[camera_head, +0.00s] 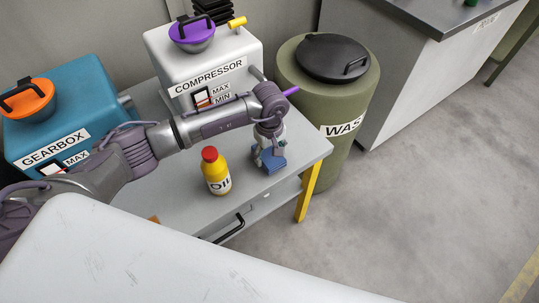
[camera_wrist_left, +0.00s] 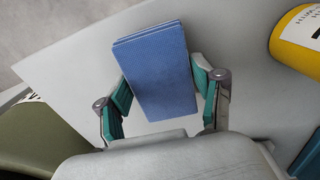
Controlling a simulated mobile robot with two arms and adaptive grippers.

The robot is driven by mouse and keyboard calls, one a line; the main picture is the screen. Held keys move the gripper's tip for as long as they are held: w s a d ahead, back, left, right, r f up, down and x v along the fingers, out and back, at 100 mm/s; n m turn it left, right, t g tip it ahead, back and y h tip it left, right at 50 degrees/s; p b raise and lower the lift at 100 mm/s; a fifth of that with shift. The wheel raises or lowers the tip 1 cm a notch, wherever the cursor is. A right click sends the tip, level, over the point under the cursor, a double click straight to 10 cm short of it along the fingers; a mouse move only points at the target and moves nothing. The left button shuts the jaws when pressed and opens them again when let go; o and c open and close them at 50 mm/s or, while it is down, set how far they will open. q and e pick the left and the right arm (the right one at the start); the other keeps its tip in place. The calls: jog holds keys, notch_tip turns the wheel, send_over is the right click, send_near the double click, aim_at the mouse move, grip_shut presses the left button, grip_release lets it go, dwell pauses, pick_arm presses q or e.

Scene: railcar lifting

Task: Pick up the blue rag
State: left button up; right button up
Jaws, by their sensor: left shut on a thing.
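The blue rag (camera_head: 272,160) is a folded blue cloth near the right end of the grey table, in the head view. My left gripper (camera_head: 265,153) reaches down from above and is shut on it. In the left wrist view the rag (camera_wrist_left: 158,72) lies between the two green-padded fingers of my left gripper (camera_wrist_left: 160,88), with a finger against each side. I cannot tell whether the rag touches the table or is slightly above it. My right gripper is not in view.
A yellow oil bottle (camera_head: 216,172) with a red cap stands left of the rag. Behind are the white compressor (camera_head: 215,65) and the blue gearbox (camera_head: 75,110). A green waste bin (camera_head: 325,100) stands beside the table's (camera_head: 310,150) right end. Open floor (camera_head: 430,200) lies to the right.

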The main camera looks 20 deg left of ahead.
aim_at(269, 154)
pick_arm(q)
notch_tip(269, 154, up, 3)
jog(key=shift+w+r+b, duration=0.1)
jog(key=shift+b, duration=0.2)
jog(key=s+d+r+b, duration=0.1)
jog(key=s+d+r, duration=0.5)
jog(key=s, duration=0.3)
jog(key=shift+d+r, duration=0.3)
jog(key=shift+d, duration=0.45)
